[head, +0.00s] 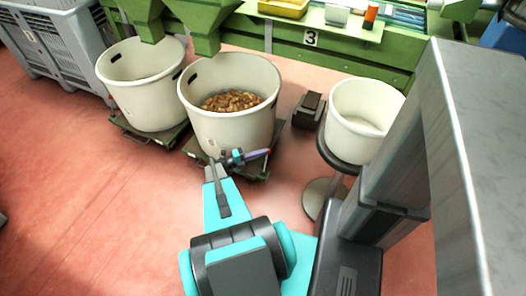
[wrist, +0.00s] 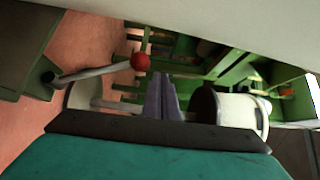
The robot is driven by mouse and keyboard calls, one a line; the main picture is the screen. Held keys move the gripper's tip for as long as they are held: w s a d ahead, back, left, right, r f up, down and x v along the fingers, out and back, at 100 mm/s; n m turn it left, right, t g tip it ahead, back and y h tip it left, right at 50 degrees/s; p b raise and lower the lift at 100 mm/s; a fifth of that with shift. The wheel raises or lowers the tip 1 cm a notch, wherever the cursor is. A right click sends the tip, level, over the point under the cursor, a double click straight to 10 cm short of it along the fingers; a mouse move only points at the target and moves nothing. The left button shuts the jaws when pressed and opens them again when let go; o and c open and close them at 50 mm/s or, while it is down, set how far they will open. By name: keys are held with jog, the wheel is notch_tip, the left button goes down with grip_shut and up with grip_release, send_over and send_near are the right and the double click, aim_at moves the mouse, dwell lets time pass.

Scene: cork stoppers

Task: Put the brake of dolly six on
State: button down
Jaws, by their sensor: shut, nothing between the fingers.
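A dark green dolly (head: 196,152) stands under the middle white tub; no dolly number is readable. In the wrist view a lever with a red ball knob (wrist: 141,62) and grey rod runs to a dark pivot on a green body (wrist: 15,70) at the left. My gripper (head: 267,152) is low at the front of the middle tub, shut and empty. In the wrist view its fingers (wrist: 162,98) are together, to the right of and below the red knob, apart from it in the picture. The head view does not show the lever clearly.
The middle tub (head: 235,128) holds corks. Another tub (head: 145,95) stands on a dolly (head: 150,137) to its left. A third tub (head: 365,110) sits on a round stand at the right. A green machine (head: 340,62) marked 3 is behind. Red floor is clear at front left.

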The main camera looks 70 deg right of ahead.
jog(key=w+a+r, duration=0.5)
jog(key=w+a, duration=0.1)
jog(key=w, duration=0.1)
jog(key=shift+a+r+p, duration=0.35)
jog(key=shift+p, duration=0.1)
jog(key=shift+w, duration=0.15)
